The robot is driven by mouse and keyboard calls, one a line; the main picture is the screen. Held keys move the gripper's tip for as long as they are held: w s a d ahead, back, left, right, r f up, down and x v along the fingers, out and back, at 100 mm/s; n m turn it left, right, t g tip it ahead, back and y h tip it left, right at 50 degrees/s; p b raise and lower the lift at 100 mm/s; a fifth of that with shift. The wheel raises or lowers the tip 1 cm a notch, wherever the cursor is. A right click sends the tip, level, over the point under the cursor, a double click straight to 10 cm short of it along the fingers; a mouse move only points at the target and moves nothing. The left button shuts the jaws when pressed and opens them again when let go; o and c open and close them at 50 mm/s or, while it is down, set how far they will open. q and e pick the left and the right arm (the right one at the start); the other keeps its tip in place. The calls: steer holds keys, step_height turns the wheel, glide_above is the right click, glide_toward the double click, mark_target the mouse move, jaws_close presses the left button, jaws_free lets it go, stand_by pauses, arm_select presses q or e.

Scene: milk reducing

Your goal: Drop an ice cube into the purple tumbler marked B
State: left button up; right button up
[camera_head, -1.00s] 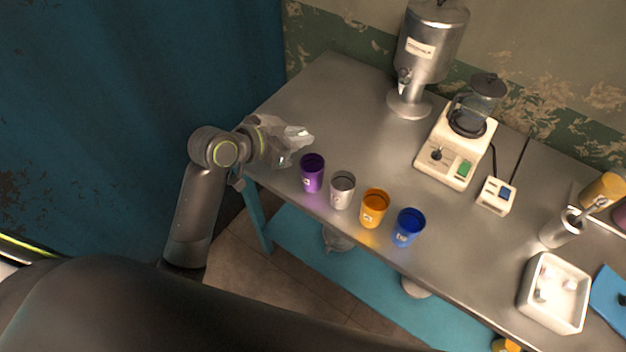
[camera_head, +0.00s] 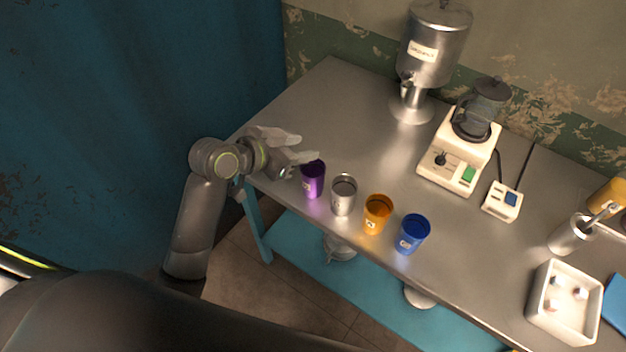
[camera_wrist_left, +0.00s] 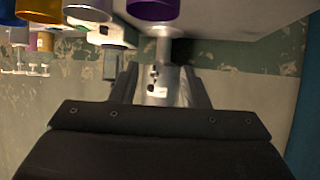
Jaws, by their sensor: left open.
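The purple tumbler (camera_head: 313,184) stands upright at the left end of a row of cups near the table's front edge; its label is too small to read. Its purple side also shows at the top of the left wrist view (camera_wrist_left: 153,9). My left gripper (camera_head: 303,148) is open, its light fingers spread just behind and left of the tumbler's rim. I see nothing held between the fingers. In the left wrist view the fingers (camera_wrist_left: 158,84) reach up from a dark palm. No ice cube is clearly recognisable. My right gripper is out of view.
Silver (camera_head: 343,196), orange (camera_head: 377,215) and blue (camera_head: 411,236) cups stand to the right. A metal dispenser (camera_head: 431,62), blender (camera_head: 462,145) and switch box (camera_head: 502,202) stand farther back. A white bin (camera_head: 544,318) with small pieces is at right. The table's back left is clear.

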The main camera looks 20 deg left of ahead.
arm_select(q)
steer(key=p+v, duration=0.2)
steer(key=v, duration=1.5)
steer(key=shift+s+p, duration=0.2)
steer(key=shift+p, duration=0.1)
steer(key=shift+a, duration=0.1)
